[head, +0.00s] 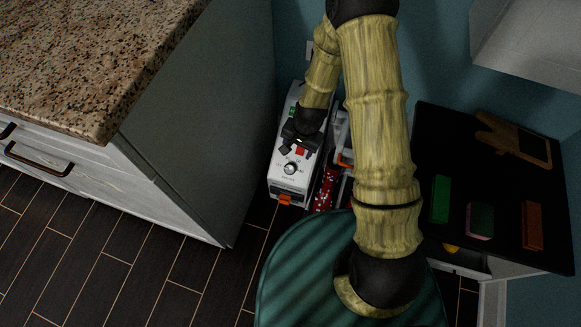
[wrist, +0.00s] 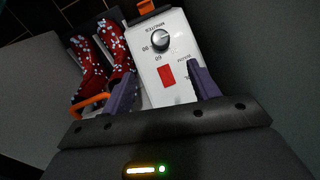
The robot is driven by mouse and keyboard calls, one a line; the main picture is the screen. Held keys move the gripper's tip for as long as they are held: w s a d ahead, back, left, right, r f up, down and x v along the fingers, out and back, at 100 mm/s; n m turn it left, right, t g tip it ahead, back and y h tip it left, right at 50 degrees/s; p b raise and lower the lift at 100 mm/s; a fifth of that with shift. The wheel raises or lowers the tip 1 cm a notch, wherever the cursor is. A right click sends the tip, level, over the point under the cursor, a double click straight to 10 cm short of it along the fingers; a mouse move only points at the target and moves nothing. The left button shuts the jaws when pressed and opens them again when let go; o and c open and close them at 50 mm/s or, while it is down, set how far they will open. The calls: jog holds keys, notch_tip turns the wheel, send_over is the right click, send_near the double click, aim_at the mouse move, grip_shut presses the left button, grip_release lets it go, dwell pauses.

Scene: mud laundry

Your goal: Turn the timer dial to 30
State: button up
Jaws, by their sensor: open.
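The timer dial (wrist: 161,40) is a round grey-black knob on the face of a white box (wrist: 180,22), with printed numbers around it and a "minutes" label. A red square (wrist: 166,75) lies below the dial in the wrist view. In the head view the dial (head: 290,168) is on the white box's near part. My gripper (wrist: 160,85) is open, its two purple fingers apart on either side of the box's face; the dial is beyond the fingertips. In the head view my gripper (head: 302,141) is above the box behind the dial. The exact dial setting is too small to read.
Red patterned boots (wrist: 92,68) and an orange handle (wrist: 90,105) are left of the box in the wrist view. A granite-topped cabinet (head: 84,60) stands left. A black-topped surface (head: 470,160) with colored blocks is at right. A teal striped round thing (head: 300,270) is in front.

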aim_at(290, 169)
jog(key=f+b, duration=0.1)
jog(key=f, duration=0.4)
jog(key=a+f+b, duration=0.1)
jog(key=f+b, duration=0.1)
jog(key=f, duration=0.3)
jog(key=w+a+f+b, duration=0.1)
jog(key=f+b, duration=0.1)
jog(key=f, duration=0.3)
jog(key=shift+a+f, duration=0.1)
jog(key=shift+f, duration=0.05)
jog(key=shift+c, duration=0.2)
jog(key=c, duration=0.9)
